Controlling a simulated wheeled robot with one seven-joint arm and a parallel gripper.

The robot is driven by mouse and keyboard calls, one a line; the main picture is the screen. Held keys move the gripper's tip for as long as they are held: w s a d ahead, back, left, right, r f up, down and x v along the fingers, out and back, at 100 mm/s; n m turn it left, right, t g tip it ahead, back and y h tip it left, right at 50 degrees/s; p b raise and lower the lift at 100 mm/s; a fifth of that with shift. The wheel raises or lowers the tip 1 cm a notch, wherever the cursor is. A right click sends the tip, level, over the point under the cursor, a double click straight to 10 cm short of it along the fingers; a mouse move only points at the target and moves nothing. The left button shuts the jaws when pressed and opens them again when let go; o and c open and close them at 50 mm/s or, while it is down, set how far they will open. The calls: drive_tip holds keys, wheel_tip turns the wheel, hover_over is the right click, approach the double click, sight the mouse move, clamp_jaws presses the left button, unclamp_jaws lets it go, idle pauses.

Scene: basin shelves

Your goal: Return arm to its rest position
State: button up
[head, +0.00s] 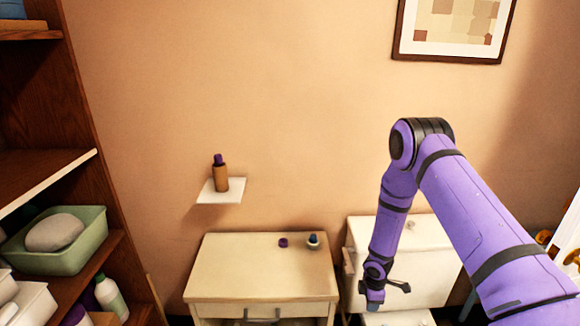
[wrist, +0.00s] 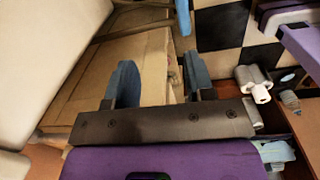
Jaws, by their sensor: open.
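My purple arm reaches in from the right in the head view and bends down at its elbow. My gripper (head: 386,296) hangs low in front of the white toilet. In the wrist view my gripper (wrist: 155,75) has its two blue fingers wide apart, with nothing between them. The lower part of the toilet is partly hidden behind my arm.
A cream cabinet (head: 260,283) with small items on top stands left of my gripper. A white wall shelf (head: 207,197) holds a brown bottle (head: 220,174). A wooden shelf unit (head: 88,150) with a green basin (head: 88,250) stands far left. White rolls (wrist: 255,84) lie near a checkered floor (wrist: 222,32).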

drive_tip(key=w+d+r+m+t+h, duration=0.1)
drive_tip(key=w+r+m, duration=0.1)
drive_tip(key=r, duration=0.9)
drive_tip(key=w+d+r+m+t, duration=0.1)
drive_tip(key=w+r+m, duration=0.1)
drive_tip(key=r, duration=0.9)
drive_tip(key=s+d+r+m, duration=0.1)
drive_tip(key=s+r+m, duration=0.15)
drive_tip(key=r, duration=0.75)
drive_tip(key=s+d+r+m, duration=0.1)
drive_tip(key=s+r+m, duration=0.15)
drive_tip(key=r, duration=0.75)
drive_tip(key=s+r+m+t, duration=0.2)
drive_tip(key=s+r+m, duration=0.2)
drive_tip(key=s+r, duration=0.95)
drive_tip(key=s+a+r+m, duration=0.1)
drive_tip(key=s+r+m, duration=0.1)
drive_tip(key=s, duration=0.7)
drive_tip(key=s+a+r+m+y, duration=0.1)
drive_tip(key=s+r, duration=0.3)
drive_tip(key=s, duration=0.5)
drive_tip(key=shift+m+t, duration=0.4)
drive_tip(key=shift+m, duration=0.2)
